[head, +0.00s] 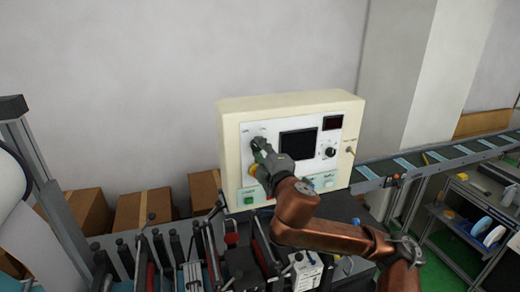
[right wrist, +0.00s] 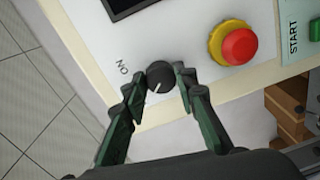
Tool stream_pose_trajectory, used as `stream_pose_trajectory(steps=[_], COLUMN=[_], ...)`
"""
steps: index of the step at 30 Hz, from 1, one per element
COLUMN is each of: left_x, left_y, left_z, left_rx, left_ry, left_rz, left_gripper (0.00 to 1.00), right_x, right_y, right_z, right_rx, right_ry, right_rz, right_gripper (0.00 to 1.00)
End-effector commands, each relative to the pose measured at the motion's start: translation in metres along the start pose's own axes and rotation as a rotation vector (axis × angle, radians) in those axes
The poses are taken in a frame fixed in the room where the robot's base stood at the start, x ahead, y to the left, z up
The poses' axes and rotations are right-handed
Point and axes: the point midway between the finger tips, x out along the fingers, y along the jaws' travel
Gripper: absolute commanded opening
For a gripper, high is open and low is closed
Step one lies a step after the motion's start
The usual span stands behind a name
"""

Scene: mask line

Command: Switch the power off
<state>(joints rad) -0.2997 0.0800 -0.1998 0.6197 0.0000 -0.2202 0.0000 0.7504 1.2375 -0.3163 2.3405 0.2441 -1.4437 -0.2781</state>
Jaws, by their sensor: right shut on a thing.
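The control panel (head: 230,140) is a cream box with a white face, in front of the wall. Its black power knob (right wrist: 160,75) has a white pointer line and sits beside an "ON" label (right wrist: 122,67) in the right wrist view. My right gripper (right wrist: 155,82) is shut on this knob, one green-padded finger on each side. In the head view my right gripper (head: 258,146) reaches the panel's upper left and hides the knob. My left gripper is not in view.
A red emergency button (right wrist: 239,46) with a yellow collar and a green START plate (right wrist: 298,35) are near the knob. The panel also has a dark screen (head: 298,143) and another dial (head: 329,152). Machinery fills the front; a conveyor (head: 430,160) runs at right.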

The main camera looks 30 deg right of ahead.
Motion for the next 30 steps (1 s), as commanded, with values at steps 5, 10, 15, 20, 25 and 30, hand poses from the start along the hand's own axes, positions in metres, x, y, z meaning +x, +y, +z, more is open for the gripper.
stream_pose_trajectory(steps=[5,10,15,20,25,30], left_x=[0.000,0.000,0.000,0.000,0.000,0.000], left_y=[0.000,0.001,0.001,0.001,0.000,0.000], left_z=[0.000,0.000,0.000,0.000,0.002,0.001], left_rx=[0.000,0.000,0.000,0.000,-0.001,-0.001], left_ry=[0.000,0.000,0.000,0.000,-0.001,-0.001], left_rz=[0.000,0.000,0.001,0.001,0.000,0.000], left_gripper=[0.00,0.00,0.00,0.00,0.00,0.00], right_x=[0.000,0.000,0.000,0.000,0.000,-0.001], right_y=[0.001,0.001,0.000,0.000,0.001,0.019], right_z=[0.000,0.000,0.000,0.000,0.000,-0.003], right_rx=[-0.002,-0.002,-0.001,-0.001,-0.001,0.000], right_ry=[0.000,0.000,0.000,0.000,0.000,0.000], right_rz=[0.001,0.001,0.001,0.000,0.001,0.005], right_gripper=[0.02,0.29,0.41,0.44,0.44,0.44])
